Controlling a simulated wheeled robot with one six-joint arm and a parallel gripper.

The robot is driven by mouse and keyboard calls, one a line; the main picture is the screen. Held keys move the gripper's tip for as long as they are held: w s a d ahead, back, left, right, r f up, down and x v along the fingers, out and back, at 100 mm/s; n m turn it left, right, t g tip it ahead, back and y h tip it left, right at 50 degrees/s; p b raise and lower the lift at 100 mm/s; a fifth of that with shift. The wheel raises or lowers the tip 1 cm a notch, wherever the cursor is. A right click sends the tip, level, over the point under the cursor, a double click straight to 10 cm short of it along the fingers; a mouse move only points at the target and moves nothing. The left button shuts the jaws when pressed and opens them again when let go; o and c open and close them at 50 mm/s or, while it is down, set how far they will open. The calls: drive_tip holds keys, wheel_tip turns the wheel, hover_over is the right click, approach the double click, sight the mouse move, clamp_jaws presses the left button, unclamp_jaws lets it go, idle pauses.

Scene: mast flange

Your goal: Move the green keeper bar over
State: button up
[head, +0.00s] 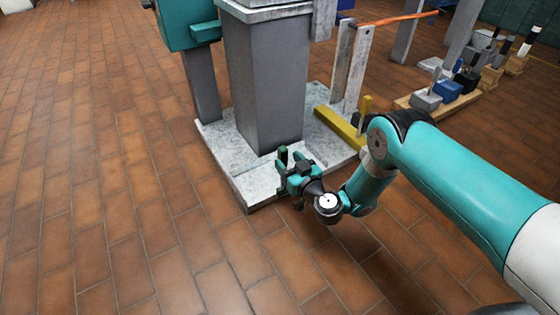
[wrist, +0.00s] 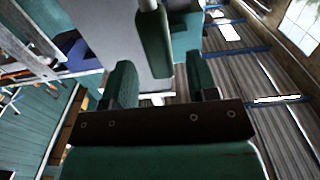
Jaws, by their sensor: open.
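The green keeper bar (wrist: 153,45) shows in the wrist view as a dark green upright bar against the grey mast, with a pale rod at its upper end. In the head view a dark green upright piece (head: 283,156) at the mast's foot looks like the same bar, partly hidden by my gripper. My gripper (head: 291,170) is low, close to the front of the mast. In the wrist view my gripper (wrist: 163,80) is open, with one finger to each side of the bar's lower end. I cannot tell whether the bar is between the fingers or just beyond them.
The grey mast (head: 266,85) stands on a pale base plate (head: 255,185). A yellow bar (head: 340,127) lies on the plate's right side. An orange lever (head: 395,19) and a wooden rack (head: 455,104) with several blocks are behind. The tiled floor at left is clear.

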sight(284, 158)
drive_tip(key=b+x, duration=0.2)
drive_tip(key=shift+w+a, duration=0.25)
drive_tip(key=shift+w, duration=0.05)
drive_tip(key=shift+w+a, duration=0.45)
drive_tip(key=shift+w+a+r+b, duration=0.15)
drive_tip(key=shift+w+a+b, duration=0.1)
drive_tip(key=shift+w+b, duration=0.35)
drive_tip(key=shift+w, duration=0.1)
clamp_jaws()
